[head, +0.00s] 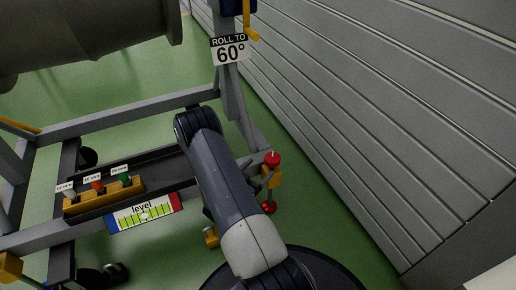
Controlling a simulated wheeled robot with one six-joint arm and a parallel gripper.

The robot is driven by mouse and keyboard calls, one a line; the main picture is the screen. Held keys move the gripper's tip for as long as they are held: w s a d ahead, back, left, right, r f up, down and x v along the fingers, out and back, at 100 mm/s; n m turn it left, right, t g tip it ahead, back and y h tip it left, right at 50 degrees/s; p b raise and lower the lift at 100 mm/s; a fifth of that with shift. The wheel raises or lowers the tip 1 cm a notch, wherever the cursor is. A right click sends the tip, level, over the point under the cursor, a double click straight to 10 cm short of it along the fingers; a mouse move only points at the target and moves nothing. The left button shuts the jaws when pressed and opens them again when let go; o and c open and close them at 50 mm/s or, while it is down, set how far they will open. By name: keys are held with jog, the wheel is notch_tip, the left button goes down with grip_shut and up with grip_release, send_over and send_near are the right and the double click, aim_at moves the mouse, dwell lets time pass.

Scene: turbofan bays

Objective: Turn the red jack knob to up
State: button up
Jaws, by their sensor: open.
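A red knob (272,159) with a small pale mark on top sits at the right corner of the grey stand, just right of my arm. A yellow block (272,178) is under it. A second, smaller red part (268,207) shows lower down. I cannot tell which setting the knob points to. My arm crosses the middle of the head view and hides part of the stand left of the knob. My gripper cannot be made out in this view.
The grey stand (120,115) carries a large engine body (85,40) and a "ROLL TO 60°" sign (230,50). A level gauge (145,213) and a yellow tool rack (103,195) are at left. A grey slatted wall (390,110) closes the right side, with a narrow green floor strip before it.

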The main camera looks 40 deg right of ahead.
aim_at(275, 154)
jog(key=d+b, duration=0.1)
jog(key=d, duration=0.2)
jog(key=w+d+b, duration=0.1)
jog(key=d, duration=0.2)
jog(key=d+b, duration=0.1)
jog(key=d, duration=0.3)
jog(key=shift+w+d, duration=0.1)
jog(key=shift+w, duration=0.1)
jog(key=shift+c, duration=0.5)
jog(key=c, duration=0.9)
